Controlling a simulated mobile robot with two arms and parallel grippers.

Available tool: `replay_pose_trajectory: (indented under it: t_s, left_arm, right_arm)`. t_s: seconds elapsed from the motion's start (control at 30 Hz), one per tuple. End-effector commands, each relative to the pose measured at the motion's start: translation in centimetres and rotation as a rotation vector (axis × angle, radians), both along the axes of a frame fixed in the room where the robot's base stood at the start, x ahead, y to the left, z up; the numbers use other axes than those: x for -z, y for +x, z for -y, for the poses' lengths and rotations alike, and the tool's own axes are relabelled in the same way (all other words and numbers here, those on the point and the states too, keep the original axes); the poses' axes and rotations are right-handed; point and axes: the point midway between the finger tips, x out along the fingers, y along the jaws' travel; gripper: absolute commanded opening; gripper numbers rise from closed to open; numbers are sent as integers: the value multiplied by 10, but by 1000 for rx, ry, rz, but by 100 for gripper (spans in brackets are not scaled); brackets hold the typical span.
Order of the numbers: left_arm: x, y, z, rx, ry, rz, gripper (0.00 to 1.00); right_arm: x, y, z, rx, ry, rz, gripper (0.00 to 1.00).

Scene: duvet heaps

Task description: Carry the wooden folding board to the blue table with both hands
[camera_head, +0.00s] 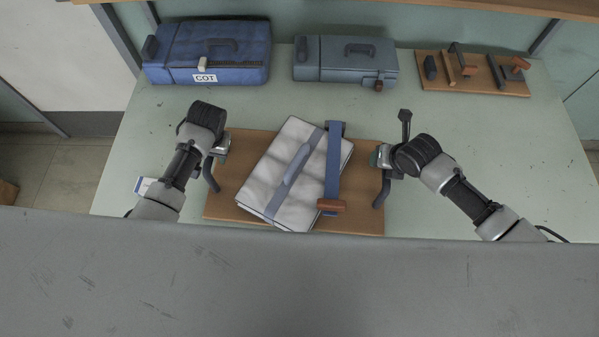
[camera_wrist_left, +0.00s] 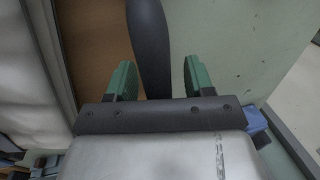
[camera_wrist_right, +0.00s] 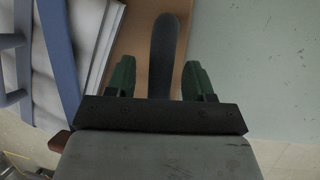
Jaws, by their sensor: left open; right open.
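The wooden folding board (camera_head: 225,190) lies flat on a pale grey-green table. A folded white duvet (camera_head: 275,172) with a blue strap lies tilted on it. A dark handle (camera_head: 211,178) is at the board's left end and another dark handle (camera_head: 382,188) at its right end. My left gripper (camera_head: 218,158) is open at the left handle, which shows between its green fingers (camera_wrist_left: 158,78) in the left wrist view. My right gripper (camera_head: 380,158) is open at the right handle, which shows between its fingers (camera_wrist_right: 158,78) in the right wrist view. No clearly blue table shows.
A blue case (camera_head: 225,40) labelled COT and a grey-blue case (camera_head: 345,62) stand at the back of the table (camera_head: 480,130). A wooden tool board (camera_head: 490,85) lies back right. A blue bar (camera_head: 333,165) with a brown end lies across the board beside the strap.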

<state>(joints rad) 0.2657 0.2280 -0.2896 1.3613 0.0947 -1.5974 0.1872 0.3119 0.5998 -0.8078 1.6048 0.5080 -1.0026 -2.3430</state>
Motion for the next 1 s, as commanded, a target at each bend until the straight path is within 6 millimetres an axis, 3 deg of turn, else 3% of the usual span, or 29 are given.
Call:
replay_pose_trajectory:
  t_s: [0.13,0.47,1.0]
  left_arm:
    - [0,0,0,0,0,0,50]
    - [0,0,0,0,0,0,0]
    - [-8,1,0,0,0,3,0]
  right_arm:
    - [0,0,0,0,0,0,50]
    - [0,0,0,0,0,0,0]
    - [-8,1,0,0,1,3,0]
